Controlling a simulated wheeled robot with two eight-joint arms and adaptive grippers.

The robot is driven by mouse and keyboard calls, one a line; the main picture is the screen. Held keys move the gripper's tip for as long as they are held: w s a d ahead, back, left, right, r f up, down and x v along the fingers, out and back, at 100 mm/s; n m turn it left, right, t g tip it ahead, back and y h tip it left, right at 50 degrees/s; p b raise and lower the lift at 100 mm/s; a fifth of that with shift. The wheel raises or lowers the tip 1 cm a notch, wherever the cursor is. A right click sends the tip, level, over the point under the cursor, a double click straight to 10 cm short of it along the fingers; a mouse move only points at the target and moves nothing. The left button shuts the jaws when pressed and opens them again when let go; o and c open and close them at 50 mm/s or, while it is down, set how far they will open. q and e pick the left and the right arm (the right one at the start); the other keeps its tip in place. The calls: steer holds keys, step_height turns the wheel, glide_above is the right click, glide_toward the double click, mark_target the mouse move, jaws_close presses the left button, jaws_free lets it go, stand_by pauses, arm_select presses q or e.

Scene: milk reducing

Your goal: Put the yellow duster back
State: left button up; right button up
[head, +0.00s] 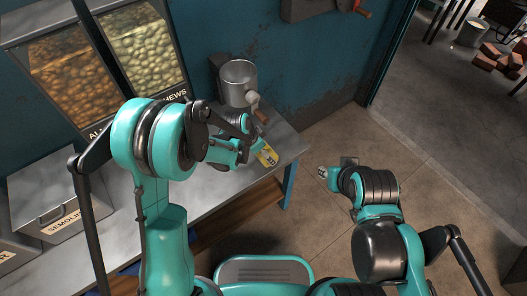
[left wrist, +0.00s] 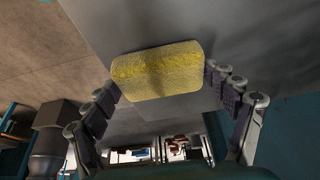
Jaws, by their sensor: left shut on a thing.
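The yellow duster (left wrist: 158,70) is a rough, sponge-like block in the left wrist view. The fingers of my left gripper (left wrist: 160,78) are shut on its two ends. In the head view my left gripper (head: 258,145) is over the right end of the grey metal table, with the yellow duster (head: 267,156) at its tip near the table's edge. I cannot tell whether the duster touches the table. My right gripper (head: 328,174) is over the floor, right of the table, and too small to tell open from shut.
The grey metal table (head: 215,185) runs along the teal wall. A metal grinder-like pot (head: 238,82) with a handle stands at its back right. The floor (head: 430,165) at right is open.

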arm_select(q)
steer(key=o, duration=1)
steer(key=s+a+r+n+t+y+p, duration=0.1)
steer(key=s+a+r+n+p, duration=0.35)
steer(key=r, duration=0.65)
steer(key=s+a+r+n+t+y+p, duration=0.1)
steer(key=s+a+r, duration=0.55)
steer(key=r, duration=0.45)
steer(key=s+a+r+n+t, duration=0.1)
steer(key=s+a, duration=0.1)
steer(key=s+a+n+y, duration=0.1)
steer(key=s+a+n, duration=0.1)
steer(key=s, duration=0.1)
steer(key=s+a+r+n+t, duration=0.1)
steer(key=s+a+n, duration=0.1)
steer(key=s, duration=0.1)
steer(key=shift+a+r+t+y, duration=0.2)
steer(key=shift+r+t+y, duration=0.1)
